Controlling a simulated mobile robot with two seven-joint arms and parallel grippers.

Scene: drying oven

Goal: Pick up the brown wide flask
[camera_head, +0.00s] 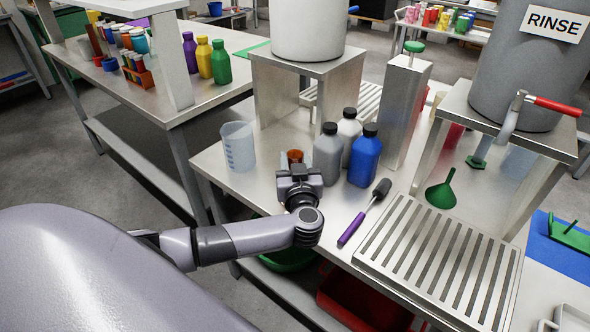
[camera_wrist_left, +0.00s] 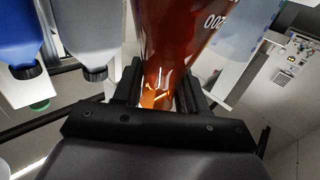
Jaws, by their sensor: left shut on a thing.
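The brown wide flask (camera_wrist_left: 172,40) fills the middle of the left wrist view, its amber glass between the two dark fingers. In the head view only a small brown part of the flask (camera_head: 295,156) shows behind my left gripper (camera_head: 297,172), at the metal table. My left gripper, also in the left wrist view (camera_wrist_left: 165,92), is shut on the flask. Whether the flask touches the table is hidden by the gripper. My right gripper is not in view.
Close right of the flask stand a grey bottle (camera_head: 327,155), a white bottle (camera_head: 349,130) and a blue bottle (camera_head: 364,158). A clear beaker (camera_head: 238,147) stands to its left. A purple-handled brush (camera_head: 364,213) and a slotted metal rack (camera_head: 437,262) lie in front right.

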